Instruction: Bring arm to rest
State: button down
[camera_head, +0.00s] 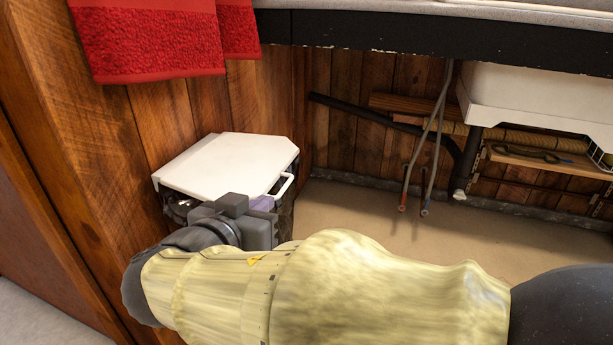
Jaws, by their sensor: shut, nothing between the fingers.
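My arm, with pale yellow links, reaches across the lower part of the head view from the right. At its far end, my gripper (243,222) shows as a dark grey body in front of a bin with a white lid (228,165). The gripper is shut and holds nothing. Its fingertips are hard to make out against the bin. The bin stands in the corner by the wooden wall, and its lid lies flat on top with a white handle (283,187) at the right side. The gripper and wrist hide part of the bin's front; I cannot tell whether they touch it.
A dark-edged counter (430,42) runs overhead, with a white basin (540,105) and pipes (432,150) beneath it. A red towel (150,40) hangs at upper left. A small wooden shelf (550,162) is at right. The tan floor (360,212) under the counter looks clear.

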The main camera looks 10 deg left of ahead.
jog(key=shift+d+v, duration=0.2)
jog(key=shift+v, duration=0.85)
jog(key=shift+r, duration=0.15)
